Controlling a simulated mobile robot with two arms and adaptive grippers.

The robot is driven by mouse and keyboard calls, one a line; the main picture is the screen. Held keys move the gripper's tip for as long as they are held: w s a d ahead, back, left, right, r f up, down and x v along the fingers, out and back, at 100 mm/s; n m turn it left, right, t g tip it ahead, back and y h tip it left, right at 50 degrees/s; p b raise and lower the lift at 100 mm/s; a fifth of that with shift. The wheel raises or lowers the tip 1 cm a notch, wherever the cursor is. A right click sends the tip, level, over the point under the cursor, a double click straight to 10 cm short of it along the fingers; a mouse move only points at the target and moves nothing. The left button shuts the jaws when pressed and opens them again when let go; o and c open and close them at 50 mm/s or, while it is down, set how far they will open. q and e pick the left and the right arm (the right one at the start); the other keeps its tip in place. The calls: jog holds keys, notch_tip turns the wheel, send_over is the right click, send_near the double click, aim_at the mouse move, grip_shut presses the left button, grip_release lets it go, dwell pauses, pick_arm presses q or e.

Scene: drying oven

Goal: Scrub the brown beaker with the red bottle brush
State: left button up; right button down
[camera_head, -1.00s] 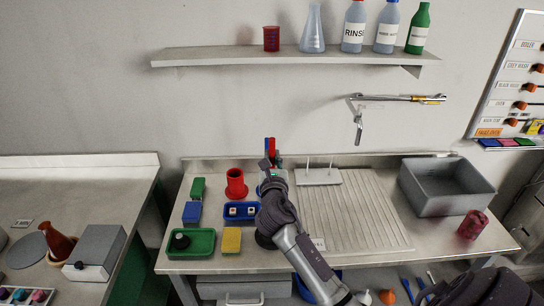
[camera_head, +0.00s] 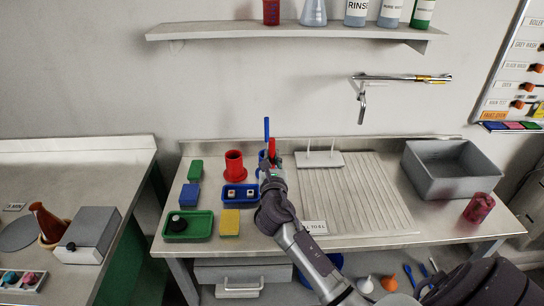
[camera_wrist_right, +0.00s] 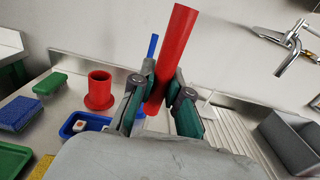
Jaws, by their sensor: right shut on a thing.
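My right gripper (camera_head: 271,165) is over the back of the steel bench, its fingers shut on the red handle of the bottle brush (camera_head: 272,147). In the right wrist view the red handle (camera_wrist_right: 170,55) stands slightly tilted between the two fingers (camera_wrist_right: 160,108). The brush's lower end is hidden behind the gripper. A blue-handled tool (camera_head: 266,128) stands just behind it. A dark reddish beaker (camera_head: 479,207) sits at the bench's right end; a brown flask-like vessel (camera_head: 49,222) leans on the left table. I cannot tell which one is the brown beaker. My left gripper is not in view.
A red flanged cylinder (camera_head: 234,165) and a blue tray (camera_head: 240,204) are left of the gripper. A white peg rack (camera_head: 320,159), a ribbed drainboard (camera_head: 350,200) and a grey basin (camera_head: 450,185) are to the right. A tap (camera_head: 362,102) projects from the wall. The drainboard is mostly clear.

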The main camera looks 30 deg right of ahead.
jog(key=shift+f+b, duration=1.6)
jog(key=shift+f, duration=0.85)
jog(key=shift+f+b, duration=0.55)
jog(key=shift+f, duration=0.2)
